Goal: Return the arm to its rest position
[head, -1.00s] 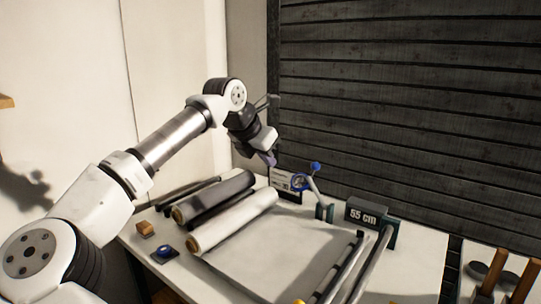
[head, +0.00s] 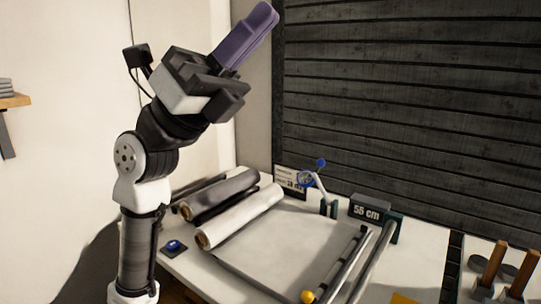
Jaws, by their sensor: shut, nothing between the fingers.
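My gripper (head: 262,30) is raised high at the upper middle of the head view, well above the table and in front of the dark slatted wall. Its purple fingers point up and to the right. They are together, with nothing between them. My arm stands nearly upright on the left side, bent at the elbow joint.
The white table (head: 285,245) holds a white roll (head: 243,213), a dark grey roll (head: 222,193), a blue button (head: 173,246), a "55 cm" sign (head: 370,211), a lever with a blue knob (head: 320,163) and metal rails (head: 372,262). A shelf (head: 14,101) is at far left.

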